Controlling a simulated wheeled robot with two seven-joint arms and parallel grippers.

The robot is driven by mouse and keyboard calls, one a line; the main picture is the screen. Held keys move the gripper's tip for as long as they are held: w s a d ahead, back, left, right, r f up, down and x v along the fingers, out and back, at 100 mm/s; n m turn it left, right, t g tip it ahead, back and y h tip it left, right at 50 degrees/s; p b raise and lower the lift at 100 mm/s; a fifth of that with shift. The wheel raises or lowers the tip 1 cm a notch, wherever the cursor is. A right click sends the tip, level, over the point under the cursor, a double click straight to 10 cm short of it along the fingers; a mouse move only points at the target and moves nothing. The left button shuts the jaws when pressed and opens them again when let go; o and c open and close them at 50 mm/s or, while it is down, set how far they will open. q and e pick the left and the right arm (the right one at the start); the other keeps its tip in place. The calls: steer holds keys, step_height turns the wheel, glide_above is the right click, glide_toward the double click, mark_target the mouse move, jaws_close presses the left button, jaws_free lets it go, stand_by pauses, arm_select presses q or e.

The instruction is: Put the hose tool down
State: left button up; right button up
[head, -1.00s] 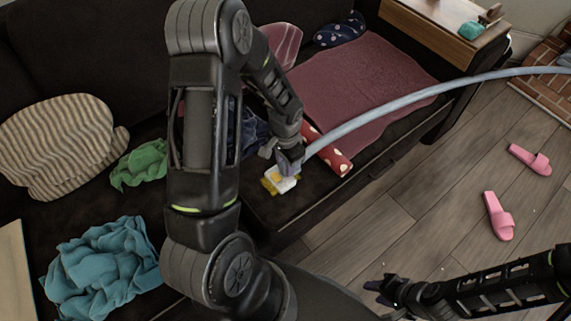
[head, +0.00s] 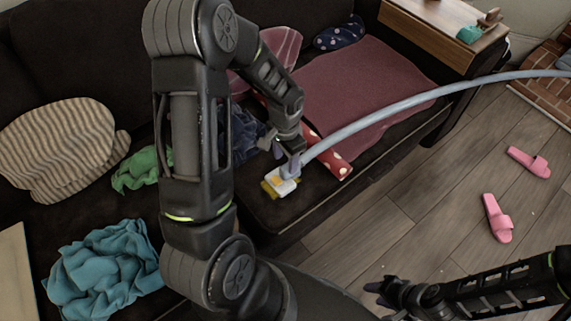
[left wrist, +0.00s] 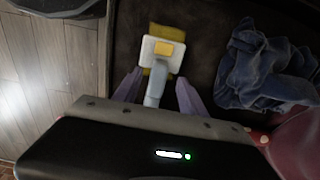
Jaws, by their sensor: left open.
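The hose tool (head: 281,184), a white head with yellow parts, rests on the dark sofa seat. Its grey-blue hose (head: 400,106) arcs off to the right. My left gripper (head: 285,152) is just above the tool's neck. In the left wrist view the tool (left wrist: 161,52) lies ahead of my left gripper (left wrist: 156,90), its neck between the spread fingers with gaps on both sides. My right gripper (head: 376,292) is low over the floor, away from the tool; its finger opening is unclear.
A red dotted roll (head: 333,160) and dark blue cloth (head: 243,135) lie near the tool; the cloth also shows in the left wrist view (left wrist: 265,65). Teal cloth (head: 108,270) and a striped cushion (head: 60,147) are on the left. Pink slippers (head: 497,218) lie on the open floor.

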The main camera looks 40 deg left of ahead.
mark_target(286, 168)
arm_select(q)
step_height(286, 168, up, 7)
steer(key=p, duration=0.1)
stand_by(0.8)
steer(key=s+d+f+n+h, duration=0.1)
steer(key=s+d+f, duration=0.3)
steer(key=d, duration=0.4)
steer(key=s+d+f+n+h, duration=0.1)
steer(key=s+d+f+n, duration=0.1)
steer(key=s+d+f, duration=0.3)
steer(key=s+d+f+n+h, duration=0.2)
steer(key=s+d+f, duration=0.3)
steer(key=d+f, duration=0.3)
steer(key=d, duration=0.3)
steer(key=shift+s+d+f+t, duration=0.2)
steer(key=shift+d+t, duration=0.2)
